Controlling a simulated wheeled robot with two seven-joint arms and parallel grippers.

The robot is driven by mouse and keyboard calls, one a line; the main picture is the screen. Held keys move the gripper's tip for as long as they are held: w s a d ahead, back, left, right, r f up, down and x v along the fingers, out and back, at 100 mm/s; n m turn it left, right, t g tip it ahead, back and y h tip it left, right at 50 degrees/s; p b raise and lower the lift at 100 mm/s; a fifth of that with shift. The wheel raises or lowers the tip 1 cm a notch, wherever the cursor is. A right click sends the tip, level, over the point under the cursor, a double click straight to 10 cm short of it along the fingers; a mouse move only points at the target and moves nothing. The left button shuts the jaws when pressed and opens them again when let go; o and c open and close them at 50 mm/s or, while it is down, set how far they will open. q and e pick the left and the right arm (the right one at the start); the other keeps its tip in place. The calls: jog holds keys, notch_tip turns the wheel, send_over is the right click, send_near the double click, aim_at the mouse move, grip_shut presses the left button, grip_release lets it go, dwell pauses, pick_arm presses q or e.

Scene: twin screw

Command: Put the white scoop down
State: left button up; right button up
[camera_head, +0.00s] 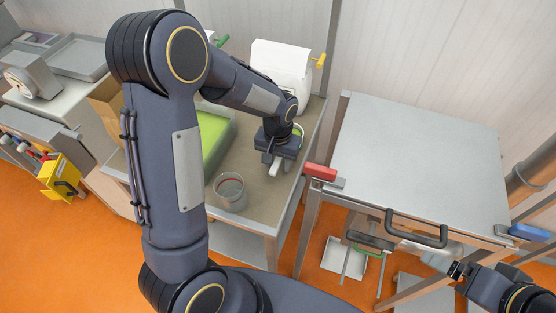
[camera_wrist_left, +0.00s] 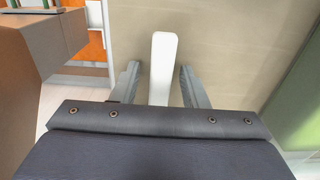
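The white scoop shows in the left wrist view as a long white handle (camera_wrist_left: 162,60) lying over the beige table top. My left gripper (camera_wrist_left: 160,75) has its two grey fingers apart, one on each side of the handle. A gap shows between each finger and the handle, so the gripper is open. The rest of the scoop is hidden behind the gripper body. In the head view my left gripper (camera_head: 271,164) is low over the table, and a pale piece shows at its fingers. My right gripper (camera_head: 457,271) is at the lower right, too small to read.
On the same table (camera_head: 262,211) stand a clear cup (camera_head: 230,192), a green-surfaced tray (camera_head: 212,135) and a white machine (camera_head: 281,66) with a yellow knob. A bare grey table (camera_head: 420,150) is to the right, with a red-handled piece (camera_head: 321,172) near its edge.

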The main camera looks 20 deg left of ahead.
pick_arm(q)
jog(key=shift+r, duration=0.15)
notch_tip(320, 180, up, 11)
jog(key=s+r+t+h, duration=0.2)
jog(key=s, duration=0.8)
jog(key=s+r+n+t+h, duration=0.1)
jog(key=s+r+t, duration=0.2)
jog(key=s, duration=0.7)
jog(key=shift+s+a+r+t+h+p, duration=0.15)
jog(key=shift+s+r+t+h+p, duration=0.15)
jog(key=shift+r+h+p, duration=0.1)
dwell(0.4)
